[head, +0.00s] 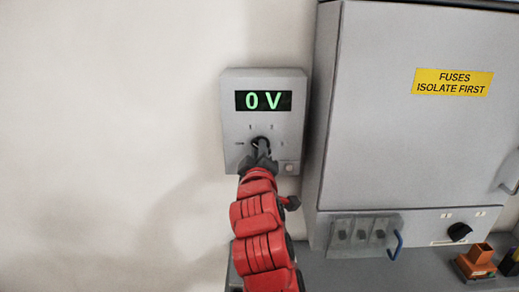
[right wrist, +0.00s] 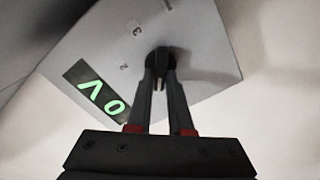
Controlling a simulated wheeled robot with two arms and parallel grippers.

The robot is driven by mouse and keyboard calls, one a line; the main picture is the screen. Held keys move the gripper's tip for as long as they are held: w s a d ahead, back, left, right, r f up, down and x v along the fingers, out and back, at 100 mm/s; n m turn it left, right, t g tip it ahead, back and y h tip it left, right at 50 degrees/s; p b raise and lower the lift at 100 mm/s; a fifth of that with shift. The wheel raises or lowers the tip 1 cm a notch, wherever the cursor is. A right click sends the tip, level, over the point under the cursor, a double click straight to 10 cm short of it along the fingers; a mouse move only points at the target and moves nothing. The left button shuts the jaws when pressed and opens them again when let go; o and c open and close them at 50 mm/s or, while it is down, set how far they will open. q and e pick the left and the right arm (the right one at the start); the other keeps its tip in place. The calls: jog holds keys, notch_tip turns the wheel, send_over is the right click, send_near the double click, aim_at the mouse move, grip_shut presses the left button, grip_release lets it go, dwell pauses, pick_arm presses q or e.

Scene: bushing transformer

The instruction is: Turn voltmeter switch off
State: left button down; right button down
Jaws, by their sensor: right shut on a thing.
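The voltmeter (head: 232,112) is a grey box on the wall with a lit green display (head: 263,101) that reads 0 V. Its black rotary switch knob (head: 261,142) is low on the front, with small marks around it. My right gripper (head: 262,152) is at the knob and partly covers it. In the right wrist view the fingers of my right gripper (right wrist: 160,85) are shut on the black knob (right wrist: 160,57), and the voltmeter face (right wrist: 185,30) appears tilted. The knob's exact pointing direction is hard to tell. My left gripper is not in view.
A grey cabinet (head: 400,130) with a yellow label (head: 454,82) reading FUSES ISOLATE FIRST stands close on the right. Below it are a small switch panel (head: 364,235), a blue hook (head: 396,246), a black knob (head: 459,232) and an orange part (head: 478,258) on a grey ledge. The wall at left is clear.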

jog(key=n+p, duration=0.4)
jog(key=n, duration=0.3)
jog(key=shift+a+f+n, duration=0.1)
jog(key=shift+f+n, duration=0.05)
jog(key=shift+n, duration=0.15)
jog(key=shift+f, duration=0.1)
dwell(0.4)
jog(key=c, duration=0.8)
grip_release()
jog(key=shift+s, duration=0.1)
